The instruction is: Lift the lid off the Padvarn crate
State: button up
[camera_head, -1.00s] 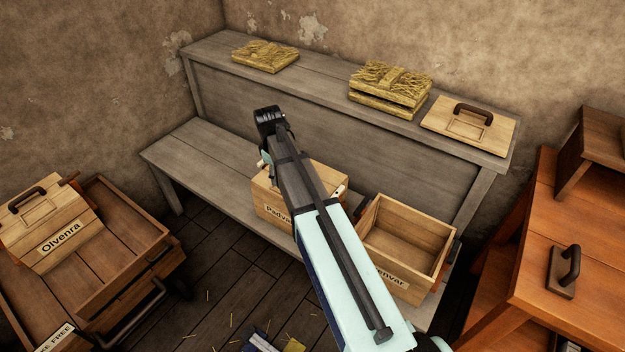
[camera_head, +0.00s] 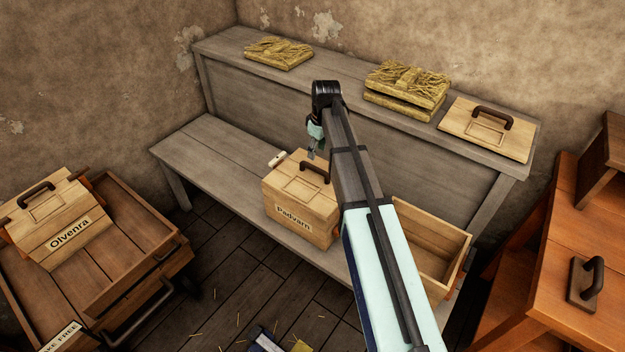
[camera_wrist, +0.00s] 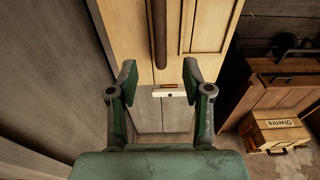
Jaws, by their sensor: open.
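The Padvarn crate (camera_head: 291,221) stands on the lower bench shelf with its pale wooden lid (camera_head: 290,181) on top. The lid's dark bar handle (camera_head: 316,171) is upright, and it also shows in the wrist view (camera_wrist: 158,32), ahead of the fingers and roughly in line with the gap between them. My gripper (camera_wrist: 163,85) is open and empty, with nothing between its fingertips. In the head view my gripper (camera_head: 312,152) hangs just above and behind the handle, partly hidden by my arm. I cannot tell the exact height gap.
A small white peg (camera_head: 277,159) sits at the Padvarn crate's back left edge. An open crate (camera_head: 440,229) stands to the right, partly behind my arm. A handled lid (camera_head: 470,135) and straw-covered slabs (camera_head: 405,80) lie on the upper shelf.

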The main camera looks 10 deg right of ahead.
aim_at(315, 167)
jog(key=shift+w+a+f+p, duration=0.1)
jog(key=shift+f+p, duration=0.2)
jog(key=shift+f, duration=1.3)
jog(key=shift+w+a+f+p, duration=0.15)
jog(key=shift+f+p, duration=0.2)
jog(key=shift+f, duration=1.3)
jog(key=shift+w+a+f+p, duration=0.1)
jog(key=shift+f+p, duration=0.2)
jog(key=shift+f, duration=1.3)
grip_shut()
